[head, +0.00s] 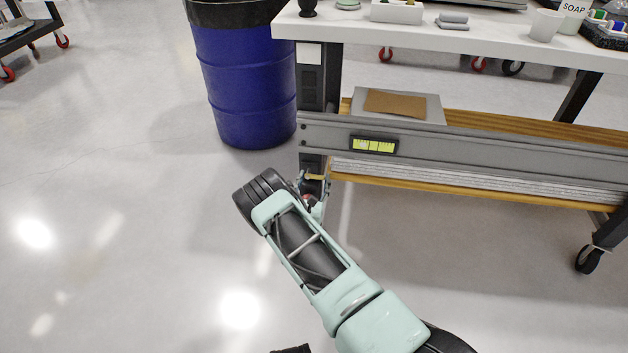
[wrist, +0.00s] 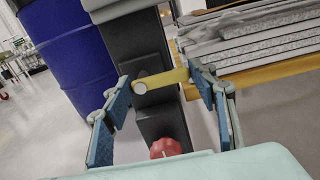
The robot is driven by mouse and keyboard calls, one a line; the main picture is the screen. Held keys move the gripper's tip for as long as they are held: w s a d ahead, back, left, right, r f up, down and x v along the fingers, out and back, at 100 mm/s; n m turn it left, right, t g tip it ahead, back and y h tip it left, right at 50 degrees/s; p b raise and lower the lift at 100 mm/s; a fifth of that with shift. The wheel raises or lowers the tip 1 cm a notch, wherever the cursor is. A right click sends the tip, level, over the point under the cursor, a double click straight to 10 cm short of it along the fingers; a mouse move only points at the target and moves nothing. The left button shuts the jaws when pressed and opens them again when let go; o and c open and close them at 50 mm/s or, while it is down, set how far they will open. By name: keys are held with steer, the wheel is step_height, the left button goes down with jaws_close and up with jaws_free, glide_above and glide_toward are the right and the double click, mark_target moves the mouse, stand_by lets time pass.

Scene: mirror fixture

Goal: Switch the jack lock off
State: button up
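The jack lock appears as a yellow lever (wrist: 165,79) with a round grey pivot (wrist: 141,88) at its left end, on a dark table leg in the wrist view. The lever lies nearly level, its right end tipped slightly up. It also shows as a small yellow bar (head: 316,177) in the head view. My gripper (wrist: 158,76) is open, with one blue-padded finger on each side of the lever. The lever's right end is close to the right finger; I cannot tell if they touch. In the head view my gripper (head: 313,186) is small and partly hidden by my arm.
A red knob (wrist: 165,147) sits below the lever, partly hidden by my gripper's body. A blue barrel (head: 245,85) stands left of the white workbench (head: 460,40). Grey slats (wrist: 250,40) lie right of the leg.

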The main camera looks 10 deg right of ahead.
steer(key=o, duration=0.4)
steer(key=shift+c, duration=0.2)
steer(key=v, duration=1.2)
steer(key=shift+r, duration=0.1)
